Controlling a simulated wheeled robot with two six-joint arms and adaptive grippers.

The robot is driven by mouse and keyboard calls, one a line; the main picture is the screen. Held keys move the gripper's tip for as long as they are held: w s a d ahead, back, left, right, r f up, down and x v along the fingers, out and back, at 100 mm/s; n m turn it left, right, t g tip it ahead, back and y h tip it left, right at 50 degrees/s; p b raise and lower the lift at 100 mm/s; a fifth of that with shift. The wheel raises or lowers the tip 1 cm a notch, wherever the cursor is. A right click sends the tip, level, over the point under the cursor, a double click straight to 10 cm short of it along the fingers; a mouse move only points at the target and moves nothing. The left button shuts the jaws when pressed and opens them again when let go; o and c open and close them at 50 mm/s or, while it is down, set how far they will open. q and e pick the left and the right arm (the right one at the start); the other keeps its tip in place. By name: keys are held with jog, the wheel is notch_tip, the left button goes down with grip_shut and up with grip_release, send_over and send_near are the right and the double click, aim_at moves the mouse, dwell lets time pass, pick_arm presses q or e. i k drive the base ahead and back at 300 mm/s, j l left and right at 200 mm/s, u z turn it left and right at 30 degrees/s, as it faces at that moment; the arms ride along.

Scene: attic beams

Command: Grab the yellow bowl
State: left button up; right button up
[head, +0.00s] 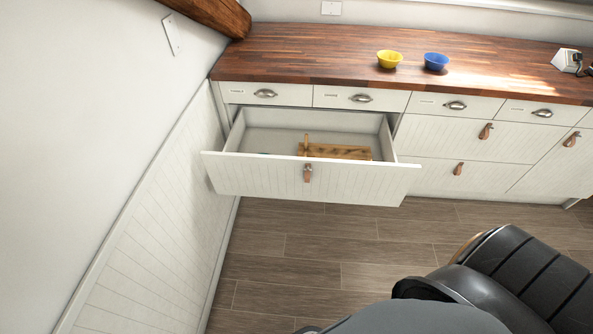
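A small yellow bowl (389,59) stands upright on the wooden countertop (300,55), above the drawer cabinets. It looks empty. A blue bowl (436,61) stands just to its right, with a small gap between them. Neither of my grippers shows in the head view. Dark parts of my own body fill the lower right of the picture, far from the bowls.
A wide lower drawer (250,178) is pulled open below the counter and juts out over the floor. A wooden board (335,152) lies inside it. A white box-like object (567,60) stands at the counter's right. The wood floor (290,265) in front is clear.

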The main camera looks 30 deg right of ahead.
aim_at(387, 58)
jog(key=i+l, duration=0.15)
jog(key=l, duration=0.2)
jog(key=i+l, duration=0.1)
jog(key=l, duration=0.3)
jog(key=i+l, duration=0.15)
jog(key=l, duration=0.2)
jog(key=i+l+z, duration=0.1)
jog(key=l, duration=0.3)
jog(key=i+l, duration=0.15)
jog(key=l, duration=0.2)
jog(key=i+l, duration=0.15)
jog(key=l, duration=0.2)
jog(key=i+l, duration=0.15)
jog(key=l, duration=0.25)
jog(key=z, duration=0.05)
